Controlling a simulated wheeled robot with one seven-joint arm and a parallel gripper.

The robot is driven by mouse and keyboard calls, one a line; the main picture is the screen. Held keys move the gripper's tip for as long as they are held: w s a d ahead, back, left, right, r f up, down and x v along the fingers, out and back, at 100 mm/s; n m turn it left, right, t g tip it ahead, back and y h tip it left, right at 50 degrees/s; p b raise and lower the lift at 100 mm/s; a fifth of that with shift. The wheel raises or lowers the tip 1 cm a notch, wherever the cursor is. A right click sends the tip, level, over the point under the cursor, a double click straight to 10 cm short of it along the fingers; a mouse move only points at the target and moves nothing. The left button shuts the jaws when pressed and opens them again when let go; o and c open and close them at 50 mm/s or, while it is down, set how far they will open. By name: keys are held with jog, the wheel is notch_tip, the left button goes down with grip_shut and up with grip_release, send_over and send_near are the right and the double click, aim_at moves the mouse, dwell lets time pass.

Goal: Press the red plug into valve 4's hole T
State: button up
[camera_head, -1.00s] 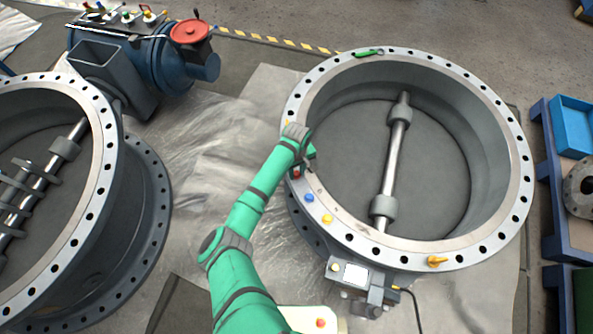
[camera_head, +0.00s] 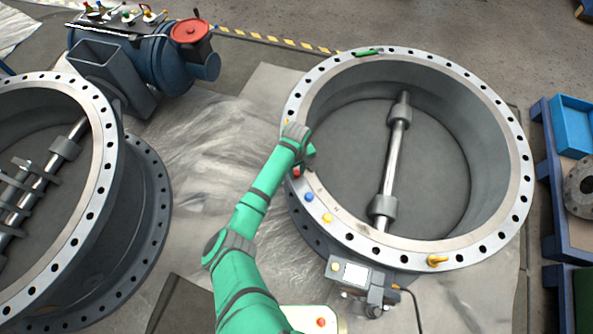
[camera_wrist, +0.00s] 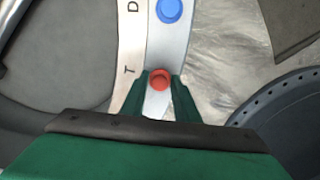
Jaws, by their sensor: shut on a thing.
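The red plug (camera_wrist: 159,80) is between the two green fingers of my gripper (camera_wrist: 160,84) in the wrist view. My gripper is shut on it, over the flange rim beside the engraved letter T. The hole under the plug is hidden, so I cannot tell how deep the plug sits. In the head view a little red (camera_head: 296,172) shows below my gripper (camera_head: 300,165) on the left rim of the right-hand valve (camera_head: 360,239). A blue plug (camera_wrist: 169,10) sits on the rim by the letter D; it also shows in the head view (camera_head: 309,197).
A yellow plug (camera_head: 327,218) and an orange-yellow piece (camera_head: 437,260) are on the same rim, with a green tool (camera_head: 368,52) at its back. Another valve (camera_head: 98,170) stands at the left. A blue bin (camera_head: 573,127) is at the right. Sheeting covers the floor between the valves.

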jog(key=shift+f, duration=0.4)
jog(key=o, duration=1.6)
jog(key=shift+r, duration=0.1)
jog(key=shift+r, duration=2.95)
